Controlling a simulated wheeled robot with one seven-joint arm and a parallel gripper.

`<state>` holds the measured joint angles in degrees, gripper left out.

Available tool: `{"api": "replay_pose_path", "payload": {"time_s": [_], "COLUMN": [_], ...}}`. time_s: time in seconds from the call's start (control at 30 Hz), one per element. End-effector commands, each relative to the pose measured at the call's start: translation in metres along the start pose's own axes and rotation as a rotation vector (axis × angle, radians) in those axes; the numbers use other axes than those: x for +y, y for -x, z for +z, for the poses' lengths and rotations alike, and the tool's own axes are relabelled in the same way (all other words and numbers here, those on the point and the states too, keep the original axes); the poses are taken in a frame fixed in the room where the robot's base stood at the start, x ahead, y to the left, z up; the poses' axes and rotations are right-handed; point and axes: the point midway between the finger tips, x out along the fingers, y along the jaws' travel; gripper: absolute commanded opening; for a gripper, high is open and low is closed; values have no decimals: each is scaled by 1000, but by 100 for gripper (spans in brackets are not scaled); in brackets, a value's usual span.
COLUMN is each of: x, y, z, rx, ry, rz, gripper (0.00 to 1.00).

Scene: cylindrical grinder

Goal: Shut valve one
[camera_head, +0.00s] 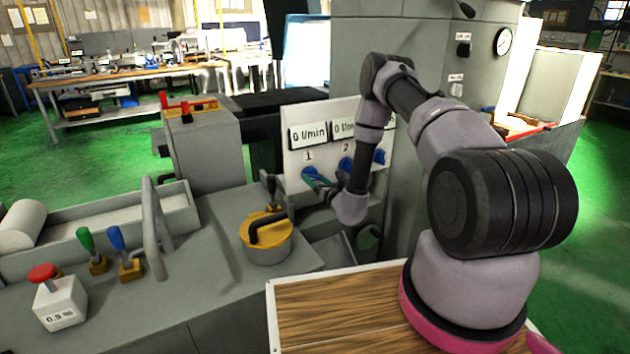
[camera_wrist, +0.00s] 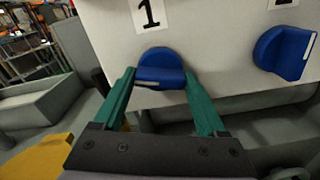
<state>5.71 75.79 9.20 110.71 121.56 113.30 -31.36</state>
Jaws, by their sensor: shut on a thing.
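Valve one is a blue knob (camera_wrist: 160,66) below the label 1 (camera_wrist: 150,13) on a white panel. Its pale marker line lies nearly level in the wrist view. My gripper (camera_wrist: 161,75) has its green fingers on either side of this knob and is shut on it. In the head view the knob (camera_head: 309,171) shows below the first display (camera_head: 309,134), which reads 0 l/min. My gripper (camera_head: 321,181) reaches it from the right, and its fingers partly cover the knob.
A second blue knob (camera_wrist: 284,53) sits close to the right, its marker steeply tilted. A third knob (camera_head: 379,157) is farther right. A yellow-topped round fixture with a black handle (camera_head: 266,238) stands below left of the panel (camera_head: 293,176).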

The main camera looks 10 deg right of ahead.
Motion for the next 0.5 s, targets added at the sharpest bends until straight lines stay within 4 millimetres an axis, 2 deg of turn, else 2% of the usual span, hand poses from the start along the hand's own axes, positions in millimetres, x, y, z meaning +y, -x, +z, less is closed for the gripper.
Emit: {"api": "replay_pose_path", "payload": {"time_s": [0.5], "x": [-2], "y": [0], "z": [0], "rx": [-1], "ry": [-493], "rz": [-3], "gripper": [19]}}
